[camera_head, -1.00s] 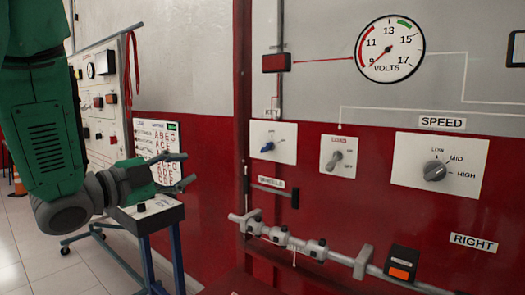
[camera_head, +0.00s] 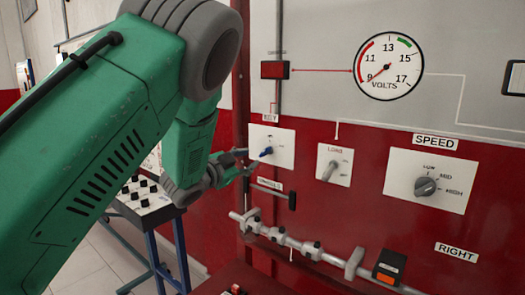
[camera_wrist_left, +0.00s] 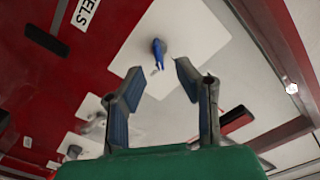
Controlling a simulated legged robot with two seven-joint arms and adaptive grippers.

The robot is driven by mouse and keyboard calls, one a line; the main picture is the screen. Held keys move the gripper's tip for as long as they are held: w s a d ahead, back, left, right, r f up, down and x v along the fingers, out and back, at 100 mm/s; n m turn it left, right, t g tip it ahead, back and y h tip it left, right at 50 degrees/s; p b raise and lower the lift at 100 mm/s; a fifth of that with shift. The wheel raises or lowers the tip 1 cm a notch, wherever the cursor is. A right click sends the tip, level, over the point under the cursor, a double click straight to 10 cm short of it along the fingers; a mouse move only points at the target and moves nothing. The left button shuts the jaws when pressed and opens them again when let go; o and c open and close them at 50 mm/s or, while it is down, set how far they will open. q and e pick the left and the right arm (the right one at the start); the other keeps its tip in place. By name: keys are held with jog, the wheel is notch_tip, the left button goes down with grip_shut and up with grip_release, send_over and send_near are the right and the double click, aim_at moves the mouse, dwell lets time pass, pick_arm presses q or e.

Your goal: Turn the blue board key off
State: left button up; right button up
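The blue board key (camera_head: 266,151) sits on a white plate (camera_head: 284,156) on the red panel, left of the LOAD switch. It also shows in the left wrist view (camera_wrist_left: 158,52), just beyond my fingertips. My left gripper (camera_head: 246,161) is open in front of and slightly left of the key. In the left wrist view, the open fingers (camera_wrist_left: 158,73) stand apart with nothing between them, pointing at the white plate. I cannot tell the exact gap from the fingertips to the key. My right gripper is not in view.
The LOAD switch (camera_head: 331,167) and the SPEED knob (camera_head: 425,186) are to the right. A voltmeter (camera_head: 388,67) is above. A short black handle (camera_head: 273,194) and a grey rail (camera_head: 305,248) run below the key. A blue-legged stand (camera_head: 176,250) is at lower left.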

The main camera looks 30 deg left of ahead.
aim_at(262, 153)
pick_arm(q)
jog(key=w, duration=0.2)
jog(key=w+d, duration=0.1)
jog(key=w, duration=0.1)
jog(key=w+d+p, duration=0.1)
jog(key=w, duration=0.1)
jog(key=shift+w+r, duration=0.25)
jog(key=shift+r, duration=0.1)
jog(key=shift+w+a+f, duration=0.1)
jog(key=shift+w, duration=0.05)
jog(key=shift+a+f, duration=0.15)
jog(key=shift+a, duration=0.35)
jog(key=c, duration=0.5)
grip_shut()
jog(key=shift+w+d, duration=0.15)
jog(key=shift+d, duration=0.1)
